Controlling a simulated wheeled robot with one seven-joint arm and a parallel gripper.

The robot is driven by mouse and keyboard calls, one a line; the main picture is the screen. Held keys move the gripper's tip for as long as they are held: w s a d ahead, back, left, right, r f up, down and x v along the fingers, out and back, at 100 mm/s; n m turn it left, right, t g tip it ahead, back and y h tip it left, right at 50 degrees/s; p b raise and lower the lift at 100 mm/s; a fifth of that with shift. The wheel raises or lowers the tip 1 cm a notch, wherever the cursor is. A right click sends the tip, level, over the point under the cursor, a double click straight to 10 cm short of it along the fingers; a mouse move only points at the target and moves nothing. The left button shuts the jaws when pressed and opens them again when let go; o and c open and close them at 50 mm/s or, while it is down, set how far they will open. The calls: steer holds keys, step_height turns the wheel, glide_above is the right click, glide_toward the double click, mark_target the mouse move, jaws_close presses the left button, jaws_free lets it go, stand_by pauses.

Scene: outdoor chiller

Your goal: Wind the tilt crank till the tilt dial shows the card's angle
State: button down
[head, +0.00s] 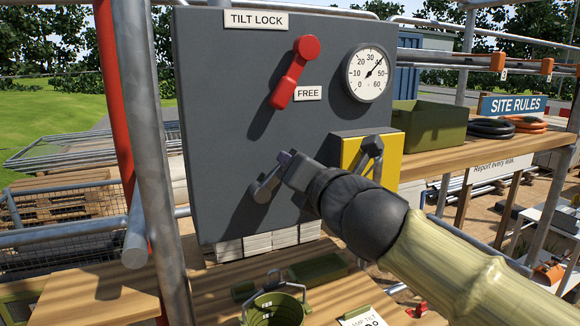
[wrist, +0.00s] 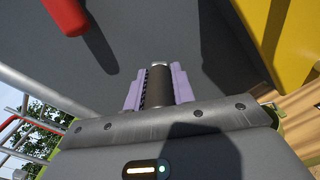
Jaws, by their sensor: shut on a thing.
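My gripper (head: 292,168) is shut on the handle of the tilt crank (head: 266,188), low on the grey panel. In the wrist view, my gripper's purple fingers (wrist: 158,92) sit on both sides of the dark cylindrical crank handle (wrist: 159,84). The crank arm points down and left from the grip. The tilt dial (head: 366,84) is at the panel's upper right, its needle pointing up and right, near 40. The card (head: 362,317) lies low in the head view. Its tilt wording shows, but its angle is cut off by the frame edge.
The red tilt lock lever (head: 294,74) has its lower end beside the FREE label (head: 308,93). A yellow box (head: 357,152) with a dark handle stands right of the crank, near my gripper. A green bucket (head: 274,306) stands below. A scaffold pole (head: 150,150) rises at left.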

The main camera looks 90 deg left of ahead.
steer(key=m, duration=0.1)
steer(key=f+m+b, duration=0.1)
steer(key=w+f, duration=0.1)
steer(key=shift+a+m, duration=0.25)
steer(key=shift+m, duration=0.15)
steer(key=c, duration=1.2)
jaws_free()
steer(key=shift+s+r, duration=0.1)
steer(key=shift+o, duration=0.2)
steer(key=shift+d+r, duration=0.1)
steer(key=shift+d, duration=0.05)
steer(key=b+v, duration=0.5)
steer(key=v, duration=1.2)
